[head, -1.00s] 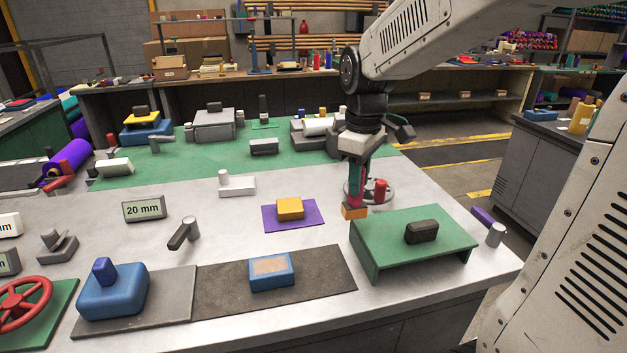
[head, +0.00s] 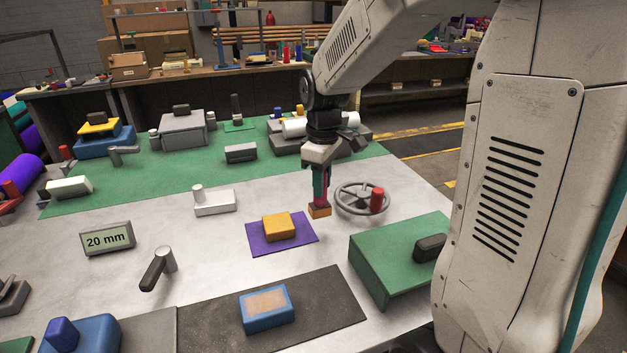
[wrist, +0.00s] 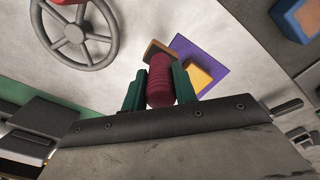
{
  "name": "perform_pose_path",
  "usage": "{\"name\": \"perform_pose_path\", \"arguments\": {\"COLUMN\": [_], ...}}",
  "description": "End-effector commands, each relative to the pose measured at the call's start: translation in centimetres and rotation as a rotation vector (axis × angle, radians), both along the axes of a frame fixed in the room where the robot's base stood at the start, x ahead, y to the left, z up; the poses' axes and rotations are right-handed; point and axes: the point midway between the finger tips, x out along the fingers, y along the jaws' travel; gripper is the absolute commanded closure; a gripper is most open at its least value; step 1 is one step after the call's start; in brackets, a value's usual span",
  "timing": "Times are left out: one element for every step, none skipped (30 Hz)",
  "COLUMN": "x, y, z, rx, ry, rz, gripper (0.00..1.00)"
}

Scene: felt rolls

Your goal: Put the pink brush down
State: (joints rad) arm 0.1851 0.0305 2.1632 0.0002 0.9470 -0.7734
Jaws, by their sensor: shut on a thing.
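My gripper (head: 320,190) is shut on the pink brush (head: 321,200), with teal fingers on both sides of its ridged pink-red handle. The brush points down, and its orange-brown base (head: 319,211) is lowest. In the wrist view, the handle (wrist: 160,85) sits between the fingers and the base (wrist: 155,47) shows beyond it. In the head view the brush appears between the purple mat (head: 256,244) and the grey handwheel (head: 345,206). I cannot tell whether its base touches the pale tabletop (head: 215,275).
A yellow block (head: 279,227) lies on the purple mat. A green stand (head: 385,262) bearing a dark block (head: 430,247) is front right. A blue block (head: 267,309) sits on a dark mat (head: 330,300). The handwheel has a red knob (head: 377,200). Bare tabletop lies left of the purple mat.

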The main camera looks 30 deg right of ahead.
Motion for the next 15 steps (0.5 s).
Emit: {"name": "perform_pose_path", "arguments": {"x": [1.4,2.1,3.1,3.9,4.6,5.6,6.4,7.0,7.9,8.4,8.9,9.5,9.8,10.2,10.4], "y": [-0.7,-1.0,-1.4,-1.7,-2.0,-2.5,-2.8,-3.1,-3.5,-3.8,-4.0,-4.3,-4.4,-4.5,-4.6], "z": [-0.3,-0.3,-0.5,-0.5,-0.6,-0.7,-0.8,-0.8,-0.9,-1.0,-1.0,-1.0,-1.1,-1.1,-1.1], "rx": [0.0,0.001,0.001,0.0,0.001,0.0,0.0,0.0,0.0,0.0,0.0,0.0,0.0,0.0,0.0], "ry": [0.001,0.003,0.003,0.001,0.003,0.001,0.001,0.001,0.0,0.0,0.0,0.001,0.001,0.0,0.0], "rz": [-0.003,-0.003,-0.002,-0.002,-0.001,-0.002,-0.002,-0.003,-0.004,-0.004,-0.004,-0.004,-0.003,-0.003,-0.003], "gripper": [0.95,0.95,0.95,0.95,0.95,0.95,0.95,0.95,0.95,0.95,0.95,0.95,0.95,0.95,0.95]}}
